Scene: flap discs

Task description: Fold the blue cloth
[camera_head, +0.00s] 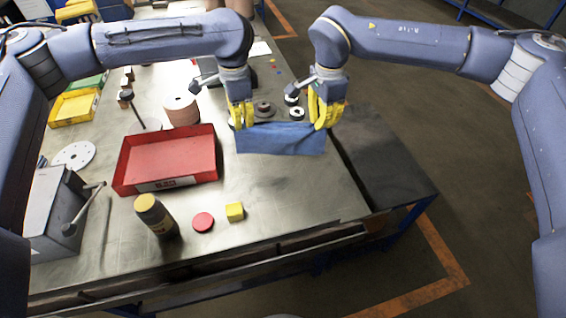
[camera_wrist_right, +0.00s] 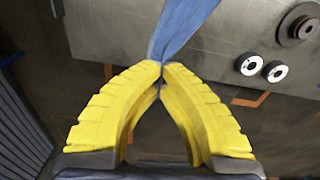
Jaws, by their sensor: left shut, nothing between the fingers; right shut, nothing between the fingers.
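The blue cloth (camera_head: 282,140) shows in the head view near the right edge of the metal table, stretched between my two grippers. My left gripper (camera_head: 242,126) is shut at its far left corner. My right gripper (camera_head: 322,127) is shut at its far right corner. In the right wrist view the cloth (camera_wrist_right: 180,28) narrows to a point at the closed yellow fingertips (camera_wrist_right: 158,66). No cloth shows between the fingers below the tips. Whether the cloth's lower edge touches the table is unclear.
The metal table (camera_head: 275,195) is clear in front of the cloth. A red tray (camera_head: 167,160) stands to the left. A bottle (camera_head: 155,216), a red disc (camera_head: 203,222) and a yellow block (camera_head: 235,211) are nearer. Small wheels (camera_head: 297,113) lie behind the cloth. A dark side surface (camera_head: 385,160) adjoins right.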

